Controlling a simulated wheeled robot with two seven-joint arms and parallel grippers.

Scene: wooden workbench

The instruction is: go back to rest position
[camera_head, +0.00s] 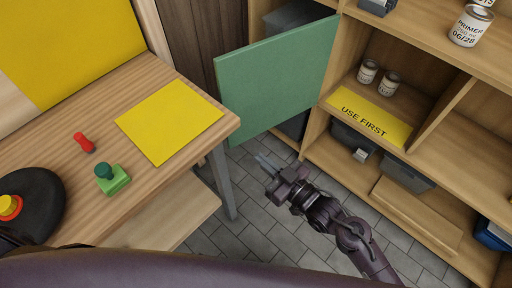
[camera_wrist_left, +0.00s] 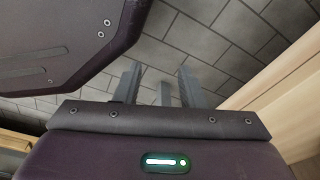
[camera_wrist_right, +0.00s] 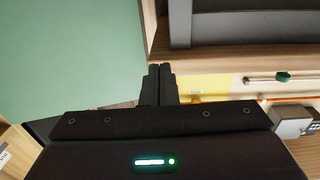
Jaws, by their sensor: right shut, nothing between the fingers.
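My right gripper (camera_head: 266,163) is over the grey tiled floor, between the workbench and the shelf unit, in front of the green cabinet door. In the right wrist view its fingers (camera_wrist_right: 160,72) are together with nothing between them. My left gripper (camera_wrist_left: 157,78) shows only in the left wrist view. Its two fingers stand apart above the floor tiles and hold nothing that I can see.
The green door (camera_head: 275,80) stands open close to my right gripper. The shelf unit (camera_head: 440,105) holds cans, a yellow USE FIRST label (camera_head: 369,117) and grey bins. The workbench (camera_head: 115,85) holds a yellow sheet (camera_head: 170,120), a red piece (camera_head: 84,142) and a green stamp-like block (camera_head: 113,180).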

